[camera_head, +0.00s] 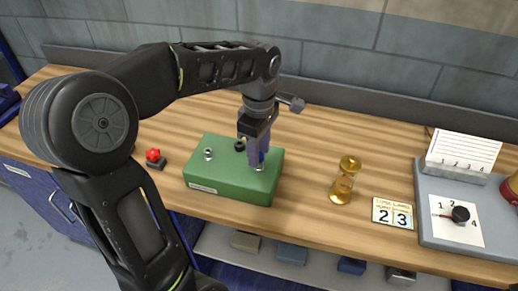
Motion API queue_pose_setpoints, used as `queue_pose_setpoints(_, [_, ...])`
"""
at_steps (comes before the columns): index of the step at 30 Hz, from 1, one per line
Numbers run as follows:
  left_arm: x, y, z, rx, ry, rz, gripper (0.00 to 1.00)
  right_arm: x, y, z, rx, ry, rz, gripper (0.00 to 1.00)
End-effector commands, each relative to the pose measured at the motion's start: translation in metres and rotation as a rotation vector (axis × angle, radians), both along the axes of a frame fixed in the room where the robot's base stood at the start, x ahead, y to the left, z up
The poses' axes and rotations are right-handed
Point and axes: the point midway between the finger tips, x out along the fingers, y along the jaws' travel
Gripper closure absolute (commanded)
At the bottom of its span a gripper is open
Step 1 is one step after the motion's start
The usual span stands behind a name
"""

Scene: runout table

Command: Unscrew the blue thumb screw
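A green box (225,186) stands on the wooden table, with a pale label on its front. My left gripper (257,158) points down at the right part of the box's top. A bit of the blue thumb screw (262,157) shows at the fingers, which hide most of it. A silver collar shows just below the fingertips. I cannot tell whether the fingers are closed on the screw or only around it. A silver fitting (208,153) and a black knob (240,145) also sit on the box's top. My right gripper is not in view.
A red knob on a dark block (153,157) is left of the box. An amber hourglass-shaped object (345,182) and a number card (393,213) are to the right, then a grey panel with a dial (460,214). Table between box and hourglass is clear.

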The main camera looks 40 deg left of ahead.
Motion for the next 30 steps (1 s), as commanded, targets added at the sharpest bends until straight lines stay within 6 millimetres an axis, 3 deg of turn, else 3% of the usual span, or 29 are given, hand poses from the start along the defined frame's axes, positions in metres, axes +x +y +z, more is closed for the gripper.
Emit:
queue_pose_setpoints(5, [0.000, 0.000, 0.001, 0.000, 0.000, -0.157, 0.60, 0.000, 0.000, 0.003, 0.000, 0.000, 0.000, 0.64])
queue_pose_setpoints(14, [0.000, 0.000, 0.001, 0.000, 0.000, -0.598, 0.60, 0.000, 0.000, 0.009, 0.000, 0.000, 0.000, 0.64])
queue_pose_setpoints(26, [0.000, 0.000, 0.000, 0.000, 0.000, -0.658, 0.60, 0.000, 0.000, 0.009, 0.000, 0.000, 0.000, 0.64])
queue_pose_setpoints(30, [0.000, 0.000, 0.001, 0.000, 0.000, -0.790, 0.60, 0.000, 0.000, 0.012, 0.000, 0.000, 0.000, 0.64])
